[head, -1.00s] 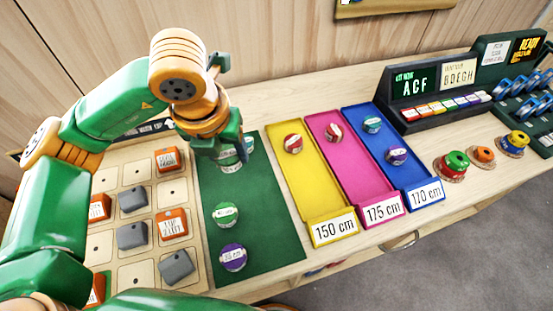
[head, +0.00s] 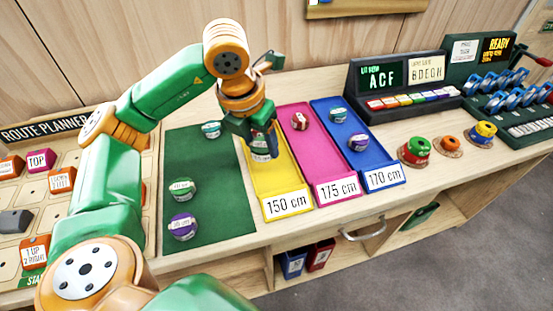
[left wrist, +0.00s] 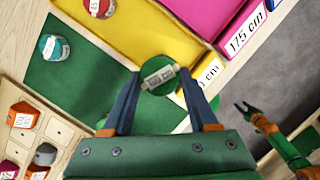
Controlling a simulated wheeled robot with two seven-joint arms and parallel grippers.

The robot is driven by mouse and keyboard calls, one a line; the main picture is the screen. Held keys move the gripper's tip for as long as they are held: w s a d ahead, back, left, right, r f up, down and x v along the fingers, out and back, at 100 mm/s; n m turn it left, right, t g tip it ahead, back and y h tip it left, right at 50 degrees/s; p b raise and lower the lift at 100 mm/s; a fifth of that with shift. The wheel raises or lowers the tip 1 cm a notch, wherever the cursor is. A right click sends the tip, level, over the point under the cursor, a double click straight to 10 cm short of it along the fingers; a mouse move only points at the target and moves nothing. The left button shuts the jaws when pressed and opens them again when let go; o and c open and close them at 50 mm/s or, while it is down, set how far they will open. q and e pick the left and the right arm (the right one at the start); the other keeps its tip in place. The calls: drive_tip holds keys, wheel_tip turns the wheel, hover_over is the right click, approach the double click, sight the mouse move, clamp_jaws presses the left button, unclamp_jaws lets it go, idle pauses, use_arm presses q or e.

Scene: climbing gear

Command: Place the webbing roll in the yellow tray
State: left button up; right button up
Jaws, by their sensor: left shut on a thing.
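My left gripper (head: 259,143) is shut on a green webbing roll (head: 261,153) with a pale label. The roll shows between both fingers (left wrist: 160,98) in the left wrist view (left wrist: 160,75). It is over the front part of the yellow tray (head: 283,187), labelled 150 cm; I cannot tell how high above the floor of the tray. A red roll (left wrist: 100,7) lies farther back in this tray, hidden behind my gripper in the head view. My right gripper (left wrist: 243,107) shows small at the right of the left wrist view, seemingly open and empty.
The pink tray (head: 318,160) and blue tray (head: 374,172) adjoin on the right and hold rolls. A block board (head: 33,195) is at left.

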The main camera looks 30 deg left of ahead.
sight(260, 140)
use_arm(q)
drive_tip(key=w+f, duration=0.2)
drive_tip(key=w+a+f, duration=0.1)
drive_tip(key=w+f, duration=0.1)
drive_tip(key=f, duration=0.1)
drive_tip(key=shift+w+a+f+p, duration=0.2)
drive_tip(key=shift+w+f+p, duration=0.1)
drive_tip(key=shift+w+f, duration=0.05)
wheel_tip(260, 140, down, 3)
drive_tip(key=shift+r+p, duration=0.1)
drive_tip(key=shift+p, duration=0.3)
drive_tip(key=shift+f+b, duration=0.3)
drive_tip(key=o, duration=1.4)
drive_tip(key=shift+c, duration=0.2)
use_arm(e)
drive_tip(key=shift+d+r, duration=0.2)
drive_tip(key=shift+r, duration=0.6)
use_arm(q)
drive_tip(key=shift+r+p, duration=0.35)
drive_tip(key=shift+r, duration=0.1)
drive_tip(key=b+v, duration=0.1)
drive_tip(key=v, duration=1)
drive_tip(key=shift+s, duration=0.15)
drive_tip(key=shift+s+r, duration=0.1)
drive_tip(key=shift+r, duration=0.15)
use_arm(e)
drive_tip(key=shift+a+f, duration=0.1)
drive_tip(key=shift+f, duration=0.1)
